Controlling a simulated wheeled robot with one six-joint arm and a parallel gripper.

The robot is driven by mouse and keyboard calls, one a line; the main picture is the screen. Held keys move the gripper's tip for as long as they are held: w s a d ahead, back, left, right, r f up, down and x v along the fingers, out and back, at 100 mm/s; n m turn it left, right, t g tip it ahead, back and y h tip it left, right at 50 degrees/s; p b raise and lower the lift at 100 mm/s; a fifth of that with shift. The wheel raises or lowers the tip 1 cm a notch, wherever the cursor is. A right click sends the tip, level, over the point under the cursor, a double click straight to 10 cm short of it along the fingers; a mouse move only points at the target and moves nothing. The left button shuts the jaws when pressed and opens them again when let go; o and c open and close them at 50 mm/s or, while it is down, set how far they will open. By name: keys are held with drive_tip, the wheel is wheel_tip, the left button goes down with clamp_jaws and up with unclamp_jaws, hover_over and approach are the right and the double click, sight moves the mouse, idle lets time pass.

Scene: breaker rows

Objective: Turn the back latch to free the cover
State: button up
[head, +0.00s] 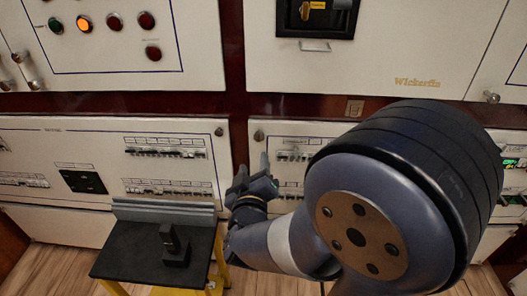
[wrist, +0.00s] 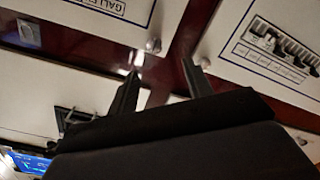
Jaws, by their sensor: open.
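My gripper (head: 252,172) is open and empty in front of the lower panels in the head view. In the wrist view its two fingers (wrist: 160,76) stand apart, with the dark red post behind the gap. Small round metal knobs sit at the upper corners of the lower panels, one on the left panel (head: 218,131) and one on the right panel (head: 258,136). Two knobs show beyond the fingertips in the wrist view, one left (wrist: 153,45) and one right (wrist: 205,63). No contact shows. I cannot tell which part is the back latch. My arm hides much of the right panel.
A black-topped stand (head: 130,258) with yellow legs holds a small black upright block (head: 175,247) at the lower left. White panels with breaker rows (head: 165,147) line the wall. An upper panel with indicator lamps (head: 84,24) is at the upper left.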

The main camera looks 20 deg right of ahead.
sight(259, 138)
drive_tip(key=x, duration=0.3)
drive_tip(key=b+x, duration=0.1)
drive_tip(key=x, duration=0.3)
drive_tip(key=b+x, duration=0.1)
drive_tip(key=x, duration=0.2)
drive_tip(key=shift+w+d+r, duration=0.2)
drive_tip(key=shift+d+r, duration=0.15)
drive_tip(key=shift+c, duration=0.2)
drive_tip(key=c, duration=0.9)
